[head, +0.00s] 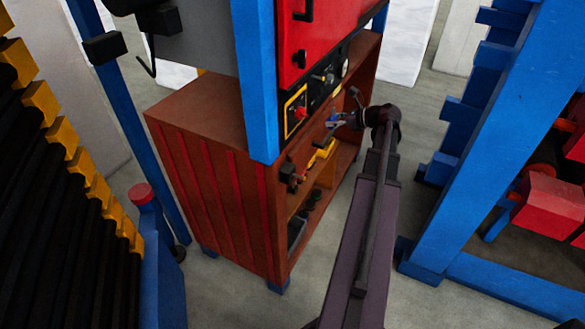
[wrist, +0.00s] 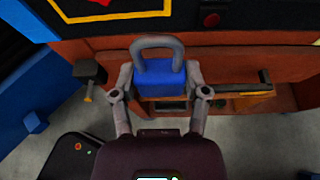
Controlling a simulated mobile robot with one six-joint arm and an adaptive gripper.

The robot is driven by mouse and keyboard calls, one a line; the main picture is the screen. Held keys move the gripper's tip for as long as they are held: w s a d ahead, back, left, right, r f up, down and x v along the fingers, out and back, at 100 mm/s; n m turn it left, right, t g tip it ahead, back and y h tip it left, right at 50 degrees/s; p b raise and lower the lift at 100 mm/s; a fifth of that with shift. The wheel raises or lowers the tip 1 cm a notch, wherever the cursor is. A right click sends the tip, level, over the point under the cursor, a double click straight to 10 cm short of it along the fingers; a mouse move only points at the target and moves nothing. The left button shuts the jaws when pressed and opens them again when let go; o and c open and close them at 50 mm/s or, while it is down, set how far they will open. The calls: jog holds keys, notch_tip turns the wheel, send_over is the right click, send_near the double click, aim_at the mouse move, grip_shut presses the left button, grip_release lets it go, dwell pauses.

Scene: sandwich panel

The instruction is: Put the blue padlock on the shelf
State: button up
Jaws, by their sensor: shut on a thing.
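The blue padlock (wrist: 162,88) with its grey shackle pointing up is between the two fingers of my gripper (wrist: 160,80) in the wrist view. The fingers are shut on its sides. In the head view my gripper (head: 341,121) is beside the open front of the brown cabinet, below the control panel; the padlock shows there only as a small blue patch. The shelf (head: 322,177) is inside the cabinet's open front and is partly hidden by my arm. I cannot tell whether the padlock touches the cabinet.
A yellow item (head: 324,150) and dark objects are at the cabinet front and on its shelves. A blue post (head: 256,90) stands at the cabinet's near corner. A red panel (head: 315,45) is above. A blue frame (head: 490,150) stands to the right, with grey floor between.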

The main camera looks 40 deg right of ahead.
jog(key=shift+w, duration=0.45)
jog(key=shift+d, duration=0.1)
jog(key=shift+a+f+b, duration=0.2)
jog(key=shift+f+b, duration=0.6)
jog(key=shift+b, duration=0.05)
jog(key=a+f+b, duration=0.4)
jog(key=f+b, duration=1.1)
jog(key=w+a+f+b, duration=0.1)
jog(key=a+f+b, duration=0.3)
jog(key=f+b, duration=1)
jog(key=a+f+b, duration=0.4)
jog(key=f+b, duration=1.1)
jog(key=shift+w+a+f+b, duration=0.15)
jog(key=shift+a+f+b, duration=0.15)
jog(key=shift+a+f, duration=0.1)
jog(key=shift+r, duration=0.1)
jog(key=b, duration=0.2)
send_over(288, 202)
jog(key=shift+f, duration=0.75)
jog(key=shift+f, duration=0.1)
jog(key=shift+f+b, duration=1.5)
jog(key=shift+f, duration=0.15)
